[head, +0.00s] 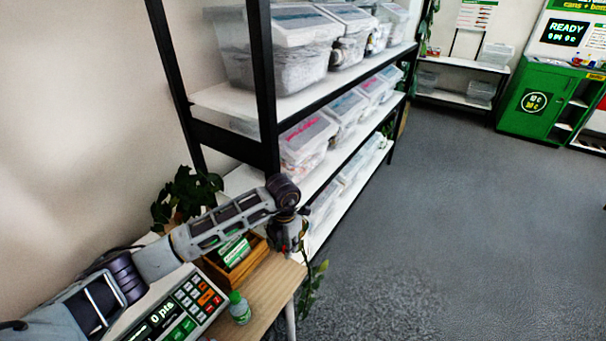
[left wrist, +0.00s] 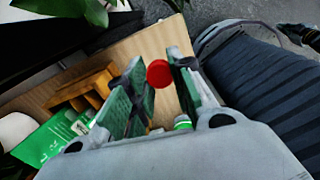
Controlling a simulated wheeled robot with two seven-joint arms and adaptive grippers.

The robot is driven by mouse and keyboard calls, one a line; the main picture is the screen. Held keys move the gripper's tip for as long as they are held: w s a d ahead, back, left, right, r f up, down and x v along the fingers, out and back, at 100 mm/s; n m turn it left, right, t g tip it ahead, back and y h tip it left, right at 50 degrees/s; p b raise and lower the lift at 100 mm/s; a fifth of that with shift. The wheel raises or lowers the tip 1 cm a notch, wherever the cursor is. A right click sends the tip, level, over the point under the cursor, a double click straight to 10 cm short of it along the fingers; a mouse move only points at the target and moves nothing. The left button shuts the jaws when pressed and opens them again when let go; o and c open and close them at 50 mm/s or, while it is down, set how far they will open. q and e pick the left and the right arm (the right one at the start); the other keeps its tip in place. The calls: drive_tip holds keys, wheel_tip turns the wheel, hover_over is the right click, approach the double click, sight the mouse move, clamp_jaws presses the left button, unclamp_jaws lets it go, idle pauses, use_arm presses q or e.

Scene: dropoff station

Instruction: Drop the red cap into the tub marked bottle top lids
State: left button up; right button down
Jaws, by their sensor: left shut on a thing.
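The red cap (left wrist: 159,73) shows in the left wrist view between the fingertips of my left gripper (left wrist: 157,66), which is shut on it. In the head view my left gripper (head: 290,238) hangs at the right end of the wooden table, in front of the shelf; the cap is hardly visible there. Clear lidded tubs stand on the shelf, among them a tub with a pink-lettered lid (head: 308,131) on the middle level and a large tub (head: 283,62) above. I cannot read which is marked bottle top lids. My right gripper is not in view.
The table (head: 262,302) holds a keypad machine (head: 180,312), a small green-capped bottle (head: 239,308) and a wooden box with green cards (head: 238,262). A plant (head: 186,195) stands behind. A black shelf post (head: 262,90) rises near my arm. The grey floor (head: 440,220) at right is clear.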

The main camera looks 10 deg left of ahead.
use_arm(q)
drive_tip(key=shift+m, duration=0.3)
